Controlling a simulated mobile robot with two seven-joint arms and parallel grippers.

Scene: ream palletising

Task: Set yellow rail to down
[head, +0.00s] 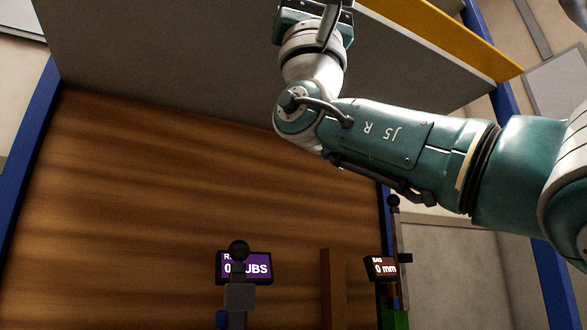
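The yellow rail (450,40) runs slantwise along the edge of a grey panel at the upper right of the head view, down to a blue post. Its upper end leaves the frame. My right arm comes in from the right and bends upward in front of the panel. My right gripper (322,14) is at the top edge, left of the rail and apart from it in the picture. It is cut off by the frame, so its fingers cannot be judged. My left gripper is not in view.
A brown wood-grained board (130,200) fills the left and middle. Below stand a purple display (262,267), partly hidden by a dark ball-topped post (239,295), and a small display (380,268) reading 0 mm. Blue posts (28,150) flank the board.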

